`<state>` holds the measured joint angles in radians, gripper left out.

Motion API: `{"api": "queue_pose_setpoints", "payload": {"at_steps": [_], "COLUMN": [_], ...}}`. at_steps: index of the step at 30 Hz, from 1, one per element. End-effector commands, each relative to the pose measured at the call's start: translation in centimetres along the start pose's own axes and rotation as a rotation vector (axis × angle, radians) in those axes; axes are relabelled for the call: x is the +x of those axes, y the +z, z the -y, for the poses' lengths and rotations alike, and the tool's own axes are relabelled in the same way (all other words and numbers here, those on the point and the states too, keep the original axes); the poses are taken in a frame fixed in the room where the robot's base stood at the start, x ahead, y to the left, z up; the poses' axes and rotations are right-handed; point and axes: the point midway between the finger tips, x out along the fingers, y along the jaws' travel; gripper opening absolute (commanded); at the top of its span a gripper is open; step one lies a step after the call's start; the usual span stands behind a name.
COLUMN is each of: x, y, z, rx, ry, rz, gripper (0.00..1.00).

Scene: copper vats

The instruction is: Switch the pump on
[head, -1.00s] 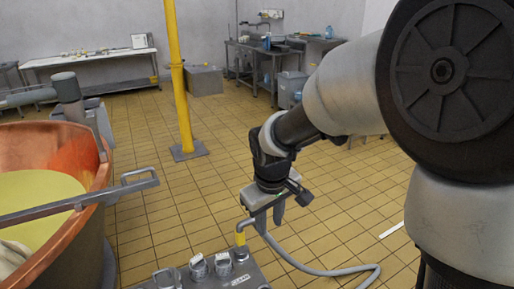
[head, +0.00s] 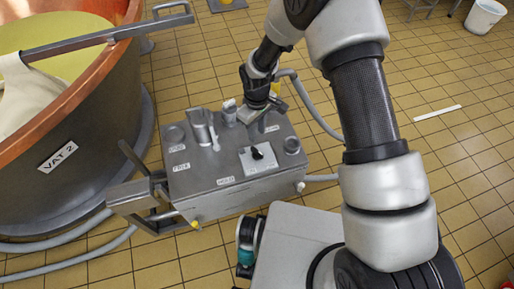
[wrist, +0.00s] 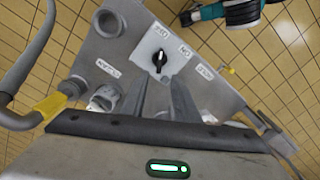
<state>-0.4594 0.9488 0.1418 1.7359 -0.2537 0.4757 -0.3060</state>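A grey metal control box (head: 205,182) stands beside the vat. On its top a black rotary knob (head: 257,153) sits on a pale square plate, among several grey fittings and small labels. The knob also shows in the wrist view (wrist: 159,62), beyond my fingertips. Most labels are too small to read, so I cannot tell which one names the pump. My gripper (head: 268,103) is over the far right part of the box. In the wrist view its two fingers (wrist: 164,80) are a little apart with nothing held, pointing toward the knob without visibly gripping it.
A copper vat (head: 95,110) labelled VAT 2 stands close on the left, with a metal bar across its rim. A grey hose (head: 312,108) curves behind the box. Other hoses lie at the vat's foot.

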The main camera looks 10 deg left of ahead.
Motion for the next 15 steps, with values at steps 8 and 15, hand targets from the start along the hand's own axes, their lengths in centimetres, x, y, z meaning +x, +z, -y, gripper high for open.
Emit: {"api": "queue_pose_setpoints", "payload": {"at_steps": [8, 15], "x": [6.4, 9.9], "y": [0.1, 0.0], "z": [0.1, -0.1], "rx": [0.0, 0.001], "ry": [-0.001, 0.001], "rz": [0.002, 0.0], "gripper": [0.28, 0.28]}}
